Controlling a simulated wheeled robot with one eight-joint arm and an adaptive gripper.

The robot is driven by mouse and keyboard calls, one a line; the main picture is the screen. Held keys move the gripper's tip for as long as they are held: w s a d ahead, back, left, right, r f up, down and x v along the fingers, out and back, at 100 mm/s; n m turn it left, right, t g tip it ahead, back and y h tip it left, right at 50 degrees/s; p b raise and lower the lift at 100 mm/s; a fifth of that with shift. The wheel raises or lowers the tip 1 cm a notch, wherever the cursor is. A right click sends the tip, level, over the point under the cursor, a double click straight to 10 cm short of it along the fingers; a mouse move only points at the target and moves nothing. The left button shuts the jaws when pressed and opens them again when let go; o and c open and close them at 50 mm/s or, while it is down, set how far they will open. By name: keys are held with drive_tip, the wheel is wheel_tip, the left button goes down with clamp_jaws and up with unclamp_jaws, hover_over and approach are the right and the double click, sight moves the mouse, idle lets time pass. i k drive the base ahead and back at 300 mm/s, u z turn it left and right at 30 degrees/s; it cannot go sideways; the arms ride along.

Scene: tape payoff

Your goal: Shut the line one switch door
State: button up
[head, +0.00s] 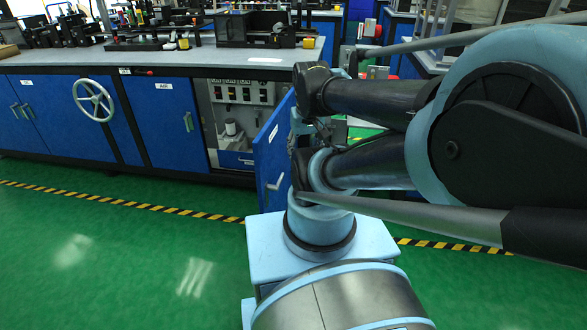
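The blue switch door (272,152) stands swung open, edge outward from the bench front, with a pale label near its top and a grey handle low on its face. Behind it the open switch cabinet (213,122) shows rows of switches on a panel and a white round item below. My arm reaches in from the right, its links close to the door's right side. My gripper (322,132) seems to be the small dark parts behind the links. Its fingers are mostly hidden, and I cannot tell whether it touches the door.
The long bench (178,59) carries machines on its grey top. A door marked AIR (167,120) is shut left of the opening, and a handwheel (93,100) sticks out farther left. A yellow-black floor stripe (130,204) runs before the bench. Green floor at lower left is clear.

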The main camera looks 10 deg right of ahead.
sight(271, 159)
drive_tip(key=z, duration=0.5)
drive_tip(key=k, duration=2)
drive_tip(key=u, duration=0.4)
drive_tip(key=i, duration=0.95)
